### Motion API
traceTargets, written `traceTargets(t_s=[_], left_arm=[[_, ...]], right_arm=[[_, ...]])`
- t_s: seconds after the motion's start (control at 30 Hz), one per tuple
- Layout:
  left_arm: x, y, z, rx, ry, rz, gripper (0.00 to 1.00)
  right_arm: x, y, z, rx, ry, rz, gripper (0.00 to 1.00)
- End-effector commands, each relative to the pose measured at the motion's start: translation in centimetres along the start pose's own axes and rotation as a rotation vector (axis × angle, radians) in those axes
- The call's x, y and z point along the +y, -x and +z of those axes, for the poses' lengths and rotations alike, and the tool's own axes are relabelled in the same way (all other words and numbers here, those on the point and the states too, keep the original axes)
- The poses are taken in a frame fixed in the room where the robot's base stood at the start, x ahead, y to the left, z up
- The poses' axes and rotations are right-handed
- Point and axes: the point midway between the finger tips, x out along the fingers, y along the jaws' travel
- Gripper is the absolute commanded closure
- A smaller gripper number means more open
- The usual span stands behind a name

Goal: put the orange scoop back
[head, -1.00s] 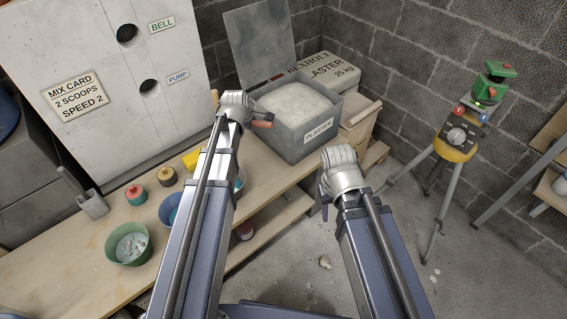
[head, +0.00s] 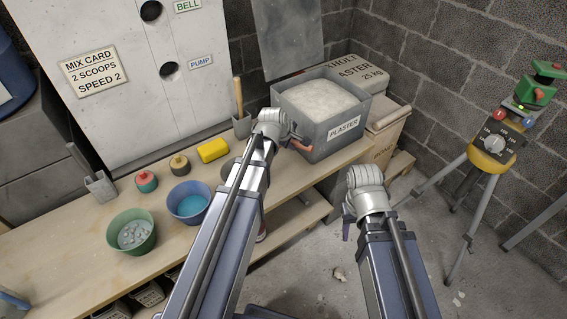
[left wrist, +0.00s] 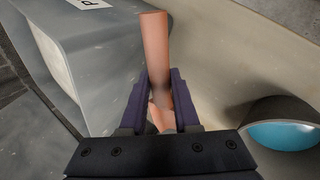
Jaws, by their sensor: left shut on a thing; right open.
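The orange scoop (head: 301,146) is in my left gripper (head: 291,138), in front of the plaster bin (head: 313,143). In the left wrist view its orange shaft (left wrist: 154,45) stands up between the two fingers of that gripper (left wrist: 160,88), which are shut on it. The rest of the scoop is hard to make out. The grey bin wall (left wrist: 105,75) is beside it on the left in that view. My right gripper (head: 346,228) is open and empty in front of the bench, over the floor; its fingers are mostly hidden by its wrist.
A grey holder (head: 242,127) with a wooden-handled tool stands left of the bin. The bench also carries a yellow sponge (head: 212,150), a blue bowl (head: 189,203), a green bowl (head: 133,232), two small pots and another holder (head: 101,187). A tripod device (head: 490,150) stands at right.

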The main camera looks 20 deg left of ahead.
Motion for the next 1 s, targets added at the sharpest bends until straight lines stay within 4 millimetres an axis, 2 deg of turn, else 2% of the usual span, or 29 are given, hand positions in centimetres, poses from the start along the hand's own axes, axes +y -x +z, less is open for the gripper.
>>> traceTargets(t_s=[0.03,0.3,0.57,0.9,1.0], left_arm=[[-0.7,-1.0,0.0,0.000,0.000,0.000,1.00],[-2.9,-4.4,0.0,0.001,0.001,0.000,1.00],[-3.1,-4.7,0.0,0.001,0.001,0.000,1.00],[-5.1,-7.8,0.1,0.001,0.001,0.000,1.00],[-5.2,-7.9,0.1,0.001,0.001,0.000,1.00]], right_arm=[[-0.1,-1.2,-0.1,0.000,0.000,0.000,0.50],[-0.5,-5.3,-0.3,0.000,0.000,0.000,0.50],[-0.5,-5.6,-0.3,0.000,0.000,0.000,0.50],[-0.9,-9.2,-0.5,0.000,0.000,0.001,0.50],[-0.9,-9.4,-0.6,0.000,0.000,0.001,0.50]])
